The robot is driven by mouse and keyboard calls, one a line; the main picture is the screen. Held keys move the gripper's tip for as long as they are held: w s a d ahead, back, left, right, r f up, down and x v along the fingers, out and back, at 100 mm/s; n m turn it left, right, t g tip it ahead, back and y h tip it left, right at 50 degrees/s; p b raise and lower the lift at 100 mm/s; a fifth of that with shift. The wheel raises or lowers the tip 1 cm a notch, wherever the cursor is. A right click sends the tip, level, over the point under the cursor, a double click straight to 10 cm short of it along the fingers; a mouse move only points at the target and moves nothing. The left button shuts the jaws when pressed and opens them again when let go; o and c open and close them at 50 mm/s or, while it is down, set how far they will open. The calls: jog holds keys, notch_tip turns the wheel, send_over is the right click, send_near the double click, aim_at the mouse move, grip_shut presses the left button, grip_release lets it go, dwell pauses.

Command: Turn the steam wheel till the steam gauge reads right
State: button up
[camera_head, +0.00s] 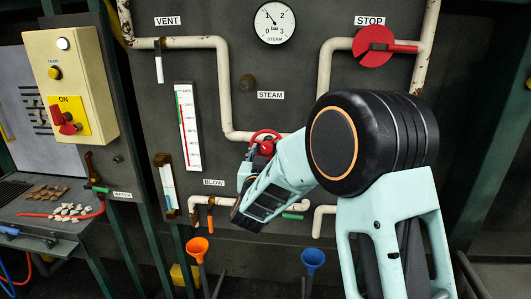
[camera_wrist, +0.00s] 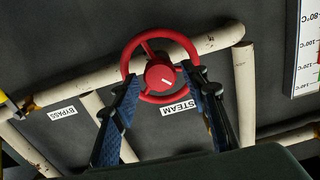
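The red steam wheel (camera_wrist: 158,42) sits on a pale pipe above the STEAM label in the wrist view. In the head view the wheel (camera_head: 264,133) shows just beyond my gripper, partly hidden by my arm. The round steam gauge (camera_head: 274,22) is marked 0 to 3 bar, and its thin needle points up-left, near 1.
A red STOP wheel (camera_head: 373,46) is at upper right. Pale pipes (camera_head: 225,85) run across the dark panel. A BYPASS label (camera_wrist: 62,114) shows at left.

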jog(key=c, duration=0.9)
jog(key=shift+f+m+b, duration=0.25)
jog(key=shift+m+b, duration=0.25)
jog(key=shift+b, duration=0.65)
jog(key=shift+m+b, duration=0.6)
jog(key=shift+b, duration=0.3)
jog(key=shift+r+m+b, duration=0.25)
jog(key=shift+m+b, duration=0.2)
jog(key=shift+m, duration=0.05)
jog(key=o, duration=1.2)
jog(key=shift+c, duration=0.2)
